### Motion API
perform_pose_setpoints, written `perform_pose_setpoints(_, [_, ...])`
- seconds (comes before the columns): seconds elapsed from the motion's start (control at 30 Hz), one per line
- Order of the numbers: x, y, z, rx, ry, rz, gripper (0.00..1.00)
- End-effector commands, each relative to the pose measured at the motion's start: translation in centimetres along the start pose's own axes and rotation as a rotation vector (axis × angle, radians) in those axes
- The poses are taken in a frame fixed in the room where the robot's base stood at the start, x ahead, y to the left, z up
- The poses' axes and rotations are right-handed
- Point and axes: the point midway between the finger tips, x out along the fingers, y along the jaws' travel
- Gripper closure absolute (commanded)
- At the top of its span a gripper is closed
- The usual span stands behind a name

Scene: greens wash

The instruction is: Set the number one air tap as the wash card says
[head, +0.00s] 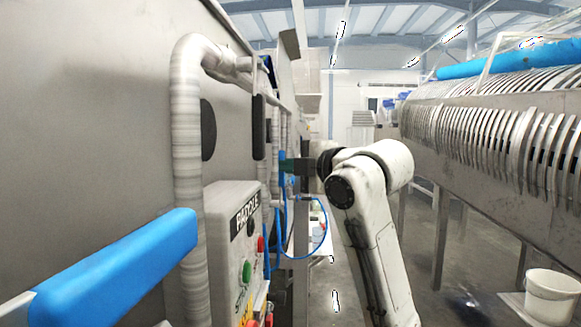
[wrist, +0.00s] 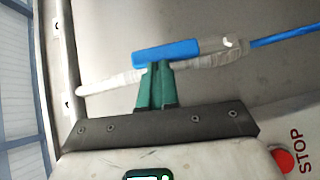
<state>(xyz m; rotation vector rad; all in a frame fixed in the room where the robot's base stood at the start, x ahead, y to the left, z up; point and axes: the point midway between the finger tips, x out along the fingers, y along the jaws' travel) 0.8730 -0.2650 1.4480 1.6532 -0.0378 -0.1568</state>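A tap with a blue handle (wrist: 166,53) sits on a pale pipe (wrist: 108,84) in the wrist view, with a blue hose (wrist: 280,36) leading off right. My gripper (wrist: 158,66) has green fingers close together, their tips at the lower edge of the blue handle. They look shut; I see nothing clearly pinched between them. In the head view my gripper (head: 283,165) reaches left to a small blue part (head: 282,157) on the machine's side. No tap number is readable, and I cannot make out the wash card.
A control box marked PADDLE (head: 237,240) with green and red buttons stands nearer on the left, below a thick pipe (head: 186,130). A blue padded bar (head: 120,270) juts out in front. A slatted machine (head: 500,140) and a white bucket (head: 551,294) are right. Open floor lies between.

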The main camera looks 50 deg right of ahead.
Motion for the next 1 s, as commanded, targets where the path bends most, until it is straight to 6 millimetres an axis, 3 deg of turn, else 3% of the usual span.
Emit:
perform_pose_setpoints(0.6, [3.2, 0.9, 3.2, 0.014, -0.001, -0.015, 1.00])
perform_pose_setpoints(0.83, [4.5, 0.8, 4.5, 0.018, 0.000, -0.020, 1.00])
perform_pose_setpoints(1.0, [5.2, 0.1, 5.2, 0.113, 0.000, -0.114, 1.00])
